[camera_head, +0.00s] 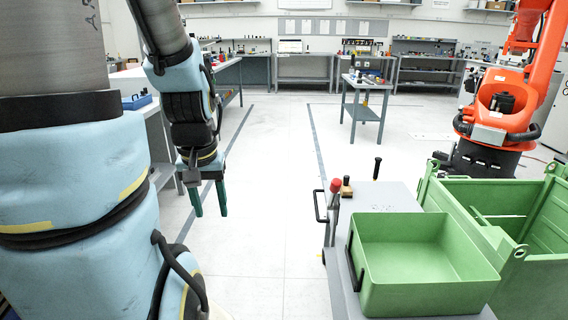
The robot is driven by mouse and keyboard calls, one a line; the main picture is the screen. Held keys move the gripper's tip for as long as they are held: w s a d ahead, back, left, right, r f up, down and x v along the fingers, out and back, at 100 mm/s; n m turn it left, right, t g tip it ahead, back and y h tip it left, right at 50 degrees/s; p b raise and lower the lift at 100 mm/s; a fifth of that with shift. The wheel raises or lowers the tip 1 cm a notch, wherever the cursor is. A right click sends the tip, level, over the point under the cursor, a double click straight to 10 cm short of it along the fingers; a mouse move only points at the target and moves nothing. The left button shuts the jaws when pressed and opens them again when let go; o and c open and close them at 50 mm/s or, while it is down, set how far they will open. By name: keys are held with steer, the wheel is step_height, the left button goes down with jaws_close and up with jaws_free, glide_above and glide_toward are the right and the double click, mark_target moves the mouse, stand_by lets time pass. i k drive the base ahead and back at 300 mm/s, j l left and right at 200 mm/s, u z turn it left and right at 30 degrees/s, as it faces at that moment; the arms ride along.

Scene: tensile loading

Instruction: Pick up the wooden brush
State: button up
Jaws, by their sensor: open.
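My gripper (209,208) hangs left of the picture's middle with its two green fingers pointing down. They are apart, with nothing between them. A small brown, wood-coloured object with a dark top (346,187) stands on the grey cart top (390,194); it may be the wooden brush, but it is too small to be sure. It is to the right of my gripper and well apart from it. A red-topped object (335,187) stands just left of it, and a black upright handle (377,168) stands behind it to the right.
A green bin (421,298) sits on the front of the cart, with a larger green crate (545,268) to its right. A black cart handle (320,206) juts left. An orange robot arm (505,90) stands behind. The floor (270,220) between gripper and cart is clear.

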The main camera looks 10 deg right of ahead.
mark_target(346, 191)
steer(key=i+j+z, duration=0.1)
steer(key=i, duration=0.5)
steer(key=i+j, duration=0.1)
steer(key=i, duration=0.45)
steer(key=i+j+z, duration=0.15)
steer(key=i, duration=0.45)
steer(key=i+z, duration=0.35)
steer(key=i+j+z, duration=0.35)
steer(key=i, duration=0.2)
steer(key=i+j+z, duration=0.35)
steer(key=i+l, duration=0.1)
